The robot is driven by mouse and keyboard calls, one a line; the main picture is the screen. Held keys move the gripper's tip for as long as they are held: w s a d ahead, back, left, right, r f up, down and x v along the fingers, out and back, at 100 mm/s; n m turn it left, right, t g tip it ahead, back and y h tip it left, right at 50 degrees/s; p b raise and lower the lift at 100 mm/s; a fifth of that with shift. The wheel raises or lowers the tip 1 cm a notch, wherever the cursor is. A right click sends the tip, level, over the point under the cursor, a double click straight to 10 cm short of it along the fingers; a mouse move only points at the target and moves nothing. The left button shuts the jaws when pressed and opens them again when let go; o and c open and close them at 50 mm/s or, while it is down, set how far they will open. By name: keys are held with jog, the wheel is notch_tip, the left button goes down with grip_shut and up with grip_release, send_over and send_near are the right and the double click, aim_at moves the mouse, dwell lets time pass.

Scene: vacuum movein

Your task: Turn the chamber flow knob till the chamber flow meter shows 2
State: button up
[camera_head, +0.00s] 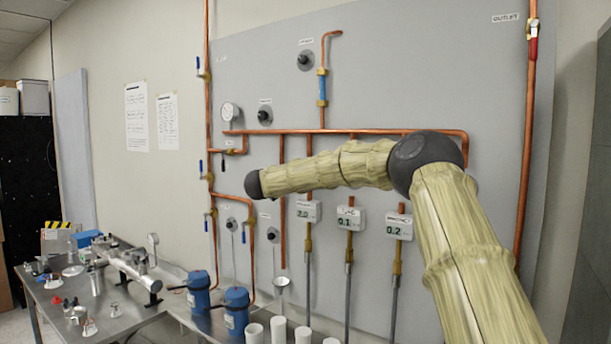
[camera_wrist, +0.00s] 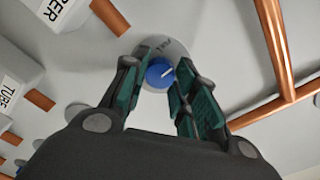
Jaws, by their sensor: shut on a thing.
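In the wrist view a blue round knob (camera_wrist: 160,73) with a white pointer line sits on a grey round plate on the panel. My gripper (camera_wrist: 163,66) has its green-padded fingers on both sides of the knob and is shut on it. In the head view my gripper and this knob are hidden behind my arm. Three white flow meters show there: the left one (camera_head: 308,211) reads about 2.0, the middle one (camera_head: 350,218) 0.1 and the right one (camera_head: 399,226) 0.2. Their labels are too small to read. A box ending in "BER" (camera_wrist: 57,10) shows in the wrist view.
Copper pipes (camera_wrist: 275,45) run close to the right of my gripper. In the head view a pressure gauge (camera_head: 230,112) and black knobs (camera_head: 265,115) are on the panel. A steel table (camera_head: 120,318) with equipment stands at lower left.

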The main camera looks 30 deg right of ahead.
jog(key=shift+f, duration=0.3)
jog(key=o, duration=0.8)
jog(key=shift+o, duration=1.1)
jog(key=shift+r, duration=0.15)
jog(key=shift+a, duration=0.1)
jog(key=v, duration=1.1)
jog(key=shift+s+a, duration=0.2)
jog(key=shift+a, duration=0.15)
